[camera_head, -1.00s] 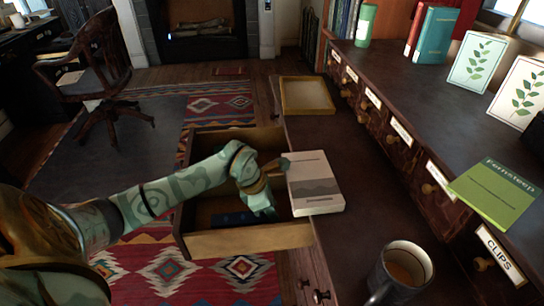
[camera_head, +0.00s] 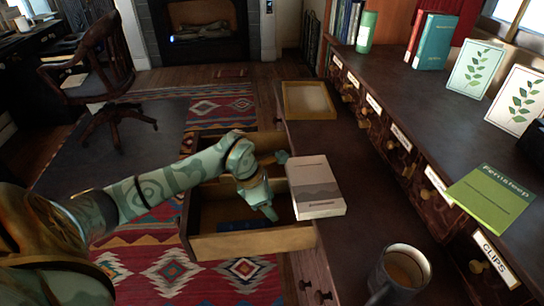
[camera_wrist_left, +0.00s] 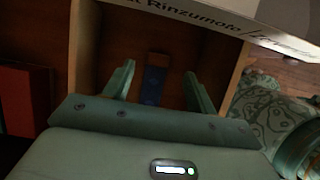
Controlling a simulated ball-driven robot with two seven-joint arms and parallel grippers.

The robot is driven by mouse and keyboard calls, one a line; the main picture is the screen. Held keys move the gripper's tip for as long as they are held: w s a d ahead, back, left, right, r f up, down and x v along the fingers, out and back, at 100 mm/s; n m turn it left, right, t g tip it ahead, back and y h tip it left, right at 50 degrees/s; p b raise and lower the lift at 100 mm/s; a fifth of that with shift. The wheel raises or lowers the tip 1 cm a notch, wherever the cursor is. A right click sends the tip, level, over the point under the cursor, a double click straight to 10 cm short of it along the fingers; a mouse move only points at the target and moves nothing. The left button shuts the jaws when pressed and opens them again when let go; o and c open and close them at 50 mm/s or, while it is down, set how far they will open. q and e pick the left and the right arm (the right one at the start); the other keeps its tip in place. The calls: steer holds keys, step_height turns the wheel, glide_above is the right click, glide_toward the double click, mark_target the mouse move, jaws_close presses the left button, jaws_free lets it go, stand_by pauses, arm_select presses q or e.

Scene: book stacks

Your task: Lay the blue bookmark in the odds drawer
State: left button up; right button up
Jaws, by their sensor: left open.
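The blue bookmark (camera_head: 240,224) lies flat on the floor of the open drawer (camera_head: 255,243), near its front wall. My left gripper (camera_head: 263,209) is inside or just over the drawer, to the right of the bookmark in the head view. In the left wrist view the gripper (camera_wrist_left: 159,72) is open, and the dark blue bookmark (camera_wrist_left: 152,88) shows between its fingers, apart from them. The drawer's pale side wall (camera_wrist_left: 228,68) is to the right there. My right gripper is not in view.
A white-and-grey book (camera_head: 316,187) lies at the counter edge, close to my gripper's right. A mug (camera_head: 400,270) stands at the front, a shallow tray (camera_head: 309,100) at the back. A green book (camera_head: 490,198) lies on the labelled drawer unit.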

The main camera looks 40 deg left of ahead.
arm_select(q)
steer(key=p+v, duration=0.2)
steer(key=v, duration=0.6)
steer(key=shift+r+p, duration=0.2)
steer(key=shift+p, duration=0.15)
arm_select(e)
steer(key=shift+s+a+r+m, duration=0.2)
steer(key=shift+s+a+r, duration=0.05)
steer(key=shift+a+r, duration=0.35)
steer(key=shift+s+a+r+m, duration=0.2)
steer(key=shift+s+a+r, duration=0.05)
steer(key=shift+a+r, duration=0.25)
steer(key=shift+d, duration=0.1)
